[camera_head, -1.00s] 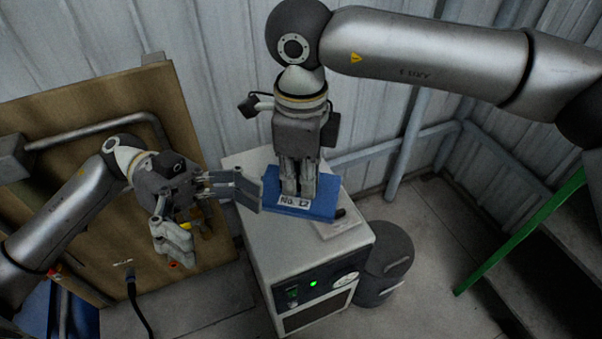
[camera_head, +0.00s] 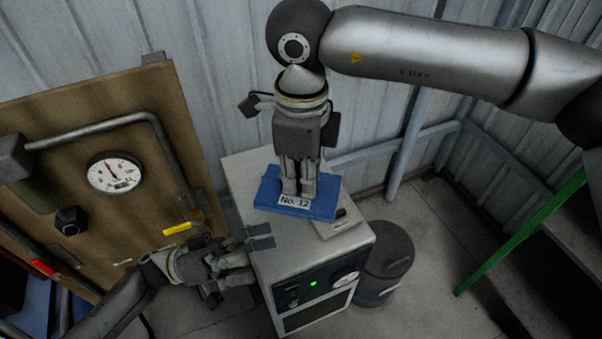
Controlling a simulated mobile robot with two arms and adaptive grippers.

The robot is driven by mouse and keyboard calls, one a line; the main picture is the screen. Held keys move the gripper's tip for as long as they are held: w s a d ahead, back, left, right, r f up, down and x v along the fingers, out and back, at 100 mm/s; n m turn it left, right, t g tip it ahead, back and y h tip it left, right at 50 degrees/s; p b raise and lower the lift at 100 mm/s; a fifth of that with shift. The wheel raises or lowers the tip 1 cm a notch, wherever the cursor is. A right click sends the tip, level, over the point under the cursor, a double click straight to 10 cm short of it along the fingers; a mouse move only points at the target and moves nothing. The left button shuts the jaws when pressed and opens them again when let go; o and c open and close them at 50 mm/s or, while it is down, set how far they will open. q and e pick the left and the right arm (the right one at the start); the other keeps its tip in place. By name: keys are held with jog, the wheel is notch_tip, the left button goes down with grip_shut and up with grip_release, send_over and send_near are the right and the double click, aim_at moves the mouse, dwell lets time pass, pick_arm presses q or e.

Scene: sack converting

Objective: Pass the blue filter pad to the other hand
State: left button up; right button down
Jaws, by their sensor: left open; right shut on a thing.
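The blue filter pad (camera_head: 322,206) is a flat blue slab with a white label reading "No. 12". It shows in the head view over the top of a grey cabinet. My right gripper (camera_head: 298,192) points down from above and is shut on the pad near its middle; the fingers cover part of it. My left gripper (camera_head: 258,250) is lower and to the left, beside the cabinet's left edge. It is open and empty, apart from the pad.
The grey cabinet (camera_head: 318,258) has a green light and a dial on its front. A small light block (camera_head: 338,224) lies on its top. A dark bin (camera_head: 386,262) stands at its right. A brown board with a gauge (camera_head: 115,173) and pipe is at left.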

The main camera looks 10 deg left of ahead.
pick_arm(q)
jog(key=d+f+n+t+y, duration=0.3)
jog(key=d+f+y, duration=0.15)
jog(key=f, duration=0.85)
jog(key=d+f+n+t+y, duration=0.25)
jog(key=f+y, duration=0.25)
jog(key=f, duration=0.8)
notch_tip(320, 180, down, 12)
jog(key=s+a+y, duration=0.2)
jog(key=y, duration=0.2)
jog(key=s+a+f+g+y, duration=0.2)
jog(key=s+a+f, duration=0.15)
jog(key=f, duration=0.35)
jog(key=s+a+f+g+y, duration=0.2)
jog(key=s+f, duration=0.3)
jog(key=f, duration=0.2)
jog(key=s+a+f+g+y, duration=0.2)
jog(key=s+a+f, duration=0.1)
jog(key=s+a, duration=0.2)
jog(key=s+a+f+g+y, duration=0.2)
jog(key=s+a+f+g, duration=0.1)
jog(key=s, duration=0.7)
jog(key=shift+a+f, duration=0.6)
jog(key=shift+a, duration=0.5)
jog(key=shift+s+m+g, duration=0.1)
jog(key=shift+m+g, duration=0.15)
